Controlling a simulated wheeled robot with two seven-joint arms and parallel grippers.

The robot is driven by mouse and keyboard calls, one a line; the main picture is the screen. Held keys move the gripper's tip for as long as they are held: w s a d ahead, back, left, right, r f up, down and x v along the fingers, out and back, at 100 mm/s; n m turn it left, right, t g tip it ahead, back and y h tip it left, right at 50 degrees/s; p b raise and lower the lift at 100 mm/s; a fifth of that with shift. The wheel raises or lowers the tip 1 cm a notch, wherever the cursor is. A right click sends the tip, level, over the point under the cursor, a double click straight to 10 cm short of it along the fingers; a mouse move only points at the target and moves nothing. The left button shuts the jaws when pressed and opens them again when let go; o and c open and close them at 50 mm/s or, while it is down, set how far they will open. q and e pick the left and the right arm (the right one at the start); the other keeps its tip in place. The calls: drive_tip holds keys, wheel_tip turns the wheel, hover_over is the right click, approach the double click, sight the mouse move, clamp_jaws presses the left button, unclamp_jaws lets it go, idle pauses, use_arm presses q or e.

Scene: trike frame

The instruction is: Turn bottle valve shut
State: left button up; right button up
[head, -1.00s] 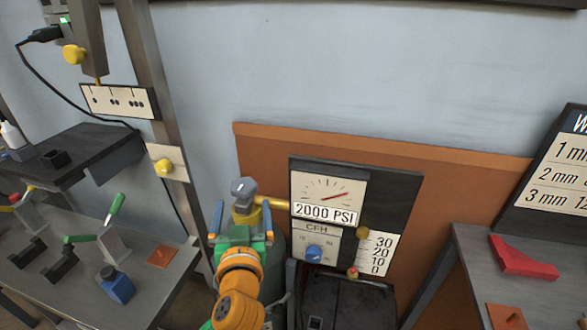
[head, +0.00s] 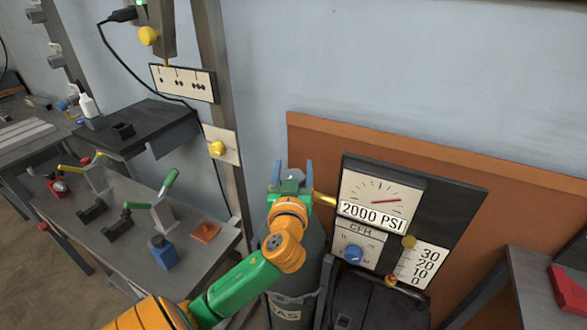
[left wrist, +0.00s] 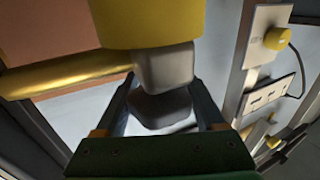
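The gas bottle (head: 306,252) is a dark upright cylinder, partly hidden by my left arm. Its grey valve knob (left wrist: 160,108) and grey valve block (left wrist: 166,68) show in the left wrist view, beside a yellow body (left wrist: 145,22) and a brass pipe (left wrist: 70,75). My left gripper (head: 292,166) is at the bottle's top. Its two fingers (left wrist: 162,98) stand apart, one on each side of the knob, with visible gaps. In the head view the gripper covers most of the valve. My right gripper is out of view.
The gauge panel (head: 455,210) reads 2000 PSI, right of the valve, with a blue CFH knob (head: 353,254). A brown board (head: 420,150) stands behind.

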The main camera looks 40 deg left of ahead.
use_arm(q)
drive_tip(key=c, duration=0.6)
drive_tip(key=shift+h, duration=0.3)
